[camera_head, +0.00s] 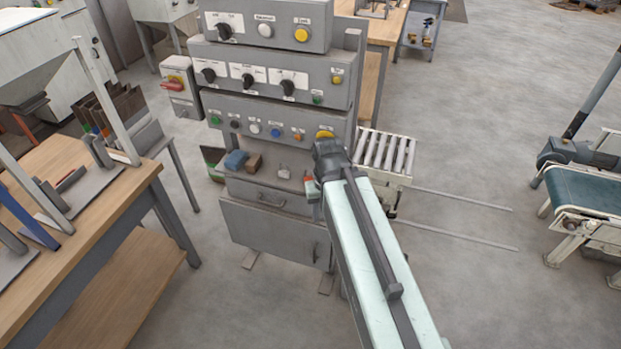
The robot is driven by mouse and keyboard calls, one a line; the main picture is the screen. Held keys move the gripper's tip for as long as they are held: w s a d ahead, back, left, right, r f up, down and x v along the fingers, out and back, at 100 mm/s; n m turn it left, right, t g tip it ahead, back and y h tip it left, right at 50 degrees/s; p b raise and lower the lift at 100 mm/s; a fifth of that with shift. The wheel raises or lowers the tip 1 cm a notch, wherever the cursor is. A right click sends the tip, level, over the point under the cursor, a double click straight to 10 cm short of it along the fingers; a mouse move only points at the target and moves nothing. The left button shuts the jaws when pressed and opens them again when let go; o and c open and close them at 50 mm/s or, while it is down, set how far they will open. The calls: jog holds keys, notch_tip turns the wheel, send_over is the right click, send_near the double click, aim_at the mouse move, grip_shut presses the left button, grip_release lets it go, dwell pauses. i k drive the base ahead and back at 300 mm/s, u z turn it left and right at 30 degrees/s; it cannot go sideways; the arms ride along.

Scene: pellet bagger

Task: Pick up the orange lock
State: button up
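A small orange-red object (309,179), which looks like the orange lock, is at the right end of the small ledge on the grey control cabinet (265,225). My arm reaches up from the lower right and ends at the cabinet front. My gripper (313,192) is small in view at the arm's end, right at the orange-red object. The dark wrist joint hides part of this spot. I cannot tell whether the fingers touch the object or how far apart they are.
A blue item (236,160), a brown block (254,162) and a small whitish item (284,172) share the ledge (265,193). Knobs and buttons fill the panels above. A roller conveyor (385,152) is behind right. A wooden table (85,215) stands left.

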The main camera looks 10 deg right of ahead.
aim_at(307, 177)
jog(key=u, duration=3.1)
jog(key=k, duration=1.15)
